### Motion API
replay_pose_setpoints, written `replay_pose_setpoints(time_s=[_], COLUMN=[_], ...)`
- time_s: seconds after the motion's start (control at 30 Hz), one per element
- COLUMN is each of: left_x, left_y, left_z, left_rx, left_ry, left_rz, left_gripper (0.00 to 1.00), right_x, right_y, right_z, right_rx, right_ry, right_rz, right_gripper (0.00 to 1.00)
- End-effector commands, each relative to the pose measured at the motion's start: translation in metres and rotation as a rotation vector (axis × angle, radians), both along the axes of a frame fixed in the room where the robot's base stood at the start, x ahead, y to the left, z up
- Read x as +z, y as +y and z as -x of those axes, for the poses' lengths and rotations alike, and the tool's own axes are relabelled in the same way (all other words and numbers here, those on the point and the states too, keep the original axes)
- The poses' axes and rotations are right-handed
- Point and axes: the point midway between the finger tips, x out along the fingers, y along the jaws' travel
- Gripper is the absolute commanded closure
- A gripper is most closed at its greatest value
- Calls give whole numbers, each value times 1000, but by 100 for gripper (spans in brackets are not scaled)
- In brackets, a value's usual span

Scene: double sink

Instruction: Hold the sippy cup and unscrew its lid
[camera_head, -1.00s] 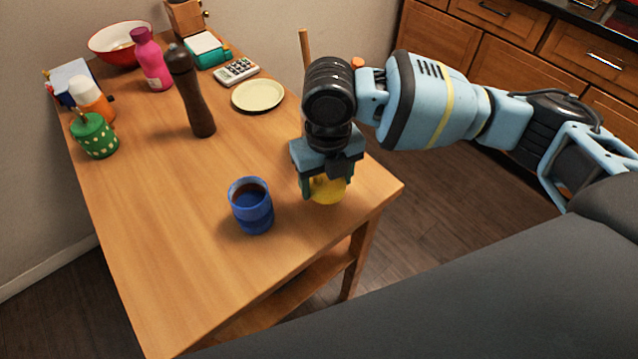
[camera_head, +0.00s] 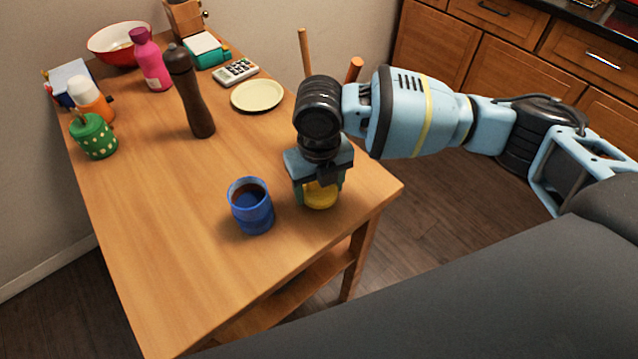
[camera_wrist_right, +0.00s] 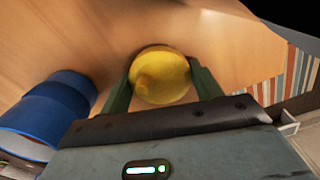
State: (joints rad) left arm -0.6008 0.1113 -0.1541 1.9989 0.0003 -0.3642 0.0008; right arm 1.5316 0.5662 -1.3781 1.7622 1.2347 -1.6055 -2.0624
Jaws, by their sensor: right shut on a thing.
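A blue cup (camera_head: 252,208) stands upright and open on the wooden table near its front edge, with something dark brown inside. It also shows at the left of the right wrist view (camera_wrist_right: 48,105). A yellow rounded piece with a small nub, which looks like a spouted lid (camera_wrist_right: 163,75), is apart from the cup, to its right. My right gripper (camera_head: 319,190) points down and is shut on this yellow lid (camera_head: 320,199), with one finger on each side. The lid is low over the table; I cannot tell whether it touches. My left gripper is not in view.
The table (camera_head: 180,250) is clear left of the cup. Farther back stand a brown pepper mill (camera_head: 191,95), a cream plate (camera_head: 257,96), a calculator (camera_head: 236,72), a pink bottle (camera_head: 151,62), an orange-and-white container (camera_head: 92,100) and a green dotted pot (camera_head: 93,137).

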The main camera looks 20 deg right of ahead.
Motion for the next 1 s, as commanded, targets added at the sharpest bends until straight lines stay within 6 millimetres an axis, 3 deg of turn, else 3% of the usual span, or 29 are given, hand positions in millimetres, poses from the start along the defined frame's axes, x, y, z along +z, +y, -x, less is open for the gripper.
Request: replay_pose_setpoints(time_s=[0.1, 0.13, 0.27, 0.67, 1.0], left_x=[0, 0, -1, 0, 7], left_y=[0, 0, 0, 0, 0], left_z=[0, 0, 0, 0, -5], left_rx=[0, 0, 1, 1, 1], left_ry=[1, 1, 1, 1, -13], left_rz=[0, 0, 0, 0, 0], left_gripper=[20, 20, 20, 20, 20], right_x=[-3, -3, -3, 4, 66], right_y=[0, 0, 0, 0, 0], right_z=[0, 0, 0, 0, -1], right_rx=[0, 0, 0, 0, 1], right_ry=[1, 0, 0, -1, -4], right_rz=[0, 0, 0, -1, -2], right_gripper=[64, 32, 15, 14, 14])
